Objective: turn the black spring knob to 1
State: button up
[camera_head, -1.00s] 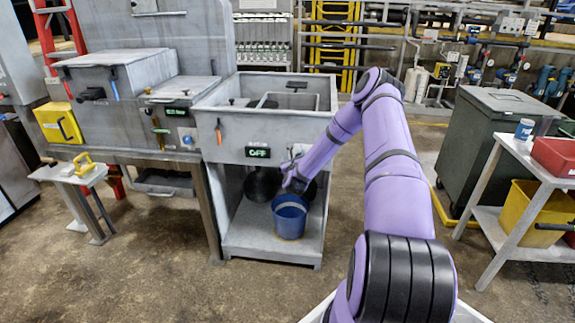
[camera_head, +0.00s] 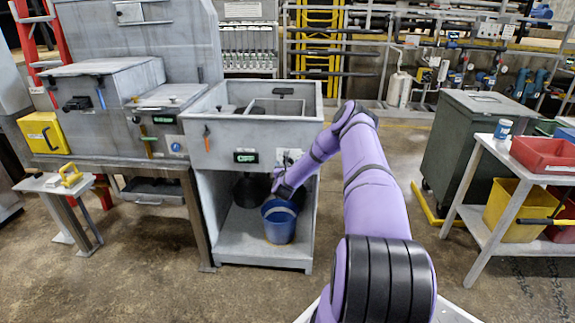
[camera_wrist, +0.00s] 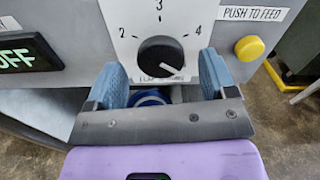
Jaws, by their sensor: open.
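The black knob (camera_wrist: 159,50) sits on a white dial plate (camera_wrist: 140,18) in the wrist view, with the numbers 2, 3 and 4 visible around it. Its white mark points to the lower right, below 4. The lower part of the dial is hard to read, and I cannot see the 1. My gripper (camera_wrist: 160,66) is open and faces the knob, one blue-grey finger on each side of it. I cannot tell whether the fingers touch it. In the head view my gripper (camera_head: 283,186) is at the sink unit's front, below the dial plate.
A green OFF display (camera_wrist: 27,53) is left of the dial, and a yellow button (camera_wrist: 249,48) under a "PUSH TO FEED" label is right of it. A blue bucket (camera_head: 279,224) stands below on the sink unit's shelf. A dark bin (camera_head: 470,145) and side table stand right.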

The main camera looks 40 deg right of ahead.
jog(key=shift+x, duration=0.9)
jog(key=c, duration=0.9)
jog(key=shift+n, duration=0.3)
